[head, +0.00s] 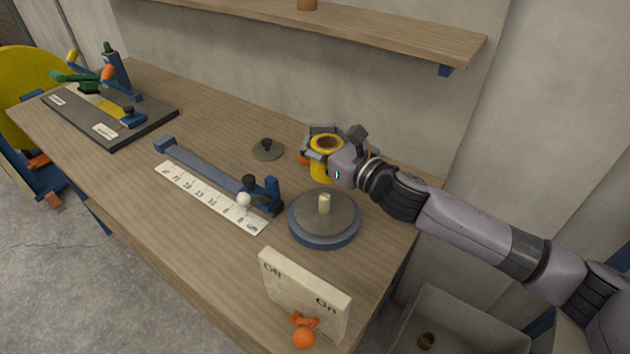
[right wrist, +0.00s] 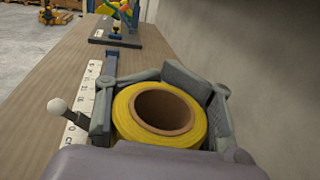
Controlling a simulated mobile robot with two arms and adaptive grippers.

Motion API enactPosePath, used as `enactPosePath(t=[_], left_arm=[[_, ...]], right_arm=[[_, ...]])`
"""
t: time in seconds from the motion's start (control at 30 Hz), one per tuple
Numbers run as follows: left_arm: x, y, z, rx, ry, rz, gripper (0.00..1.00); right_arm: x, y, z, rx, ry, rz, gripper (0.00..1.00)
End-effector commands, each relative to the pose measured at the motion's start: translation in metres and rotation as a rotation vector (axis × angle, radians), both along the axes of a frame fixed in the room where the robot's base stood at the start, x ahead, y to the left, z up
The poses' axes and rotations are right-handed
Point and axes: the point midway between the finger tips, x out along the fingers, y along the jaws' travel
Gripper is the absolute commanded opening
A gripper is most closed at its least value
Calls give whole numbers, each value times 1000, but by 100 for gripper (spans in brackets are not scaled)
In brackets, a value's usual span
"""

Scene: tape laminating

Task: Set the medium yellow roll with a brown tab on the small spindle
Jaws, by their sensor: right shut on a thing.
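The yellow roll (head: 322,168) with a brown core is held upright, hole up, at the back right of the table. My right gripper (head: 325,147) is shut on it, with fingers around its sides. In the right wrist view the roll (right wrist: 160,112) sits between the fingers of the gripper (right wrist: 158,100). No brown tab can be made out. A spindle (head: 324,203), a short pale peg, stands bare on a round grey turntable (head: 318,232) in front of the roll. An orange thing behind the roll is mostly hidden. My left gripper is not in view.
A grey disc with a black knob (head: 266,150) lies left of the roll. A blue slide (head: 212,167) with a white-knobbed lever and a ruler strip (head: 208,196) lie further left. An On/Off panel (head: 304,290) stands at the front. A shelf (head: 330,22) hangs above.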

Motion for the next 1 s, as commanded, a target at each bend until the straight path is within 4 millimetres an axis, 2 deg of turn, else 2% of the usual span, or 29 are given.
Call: enactPosePath(t=[0.03, 0.1, 0.3, 0.47, 0.7, 1.0], left_arm=[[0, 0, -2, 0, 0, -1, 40], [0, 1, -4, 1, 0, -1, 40], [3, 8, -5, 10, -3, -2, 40], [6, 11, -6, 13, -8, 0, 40], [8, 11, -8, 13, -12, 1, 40], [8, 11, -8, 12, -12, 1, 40]], right_arm=[[-1, 1, -17, 3, 7, 0, 0], [-1, 1, -35, 4, 6, -1, 0], [0, 1, -66, 2, 1, 0, 0], [0, 0, -75, 1, -1, 0, 0], [0, 1, -107, 1, 3, 0, 0], [0, 0, -109, 0, -3, 1, 0]])
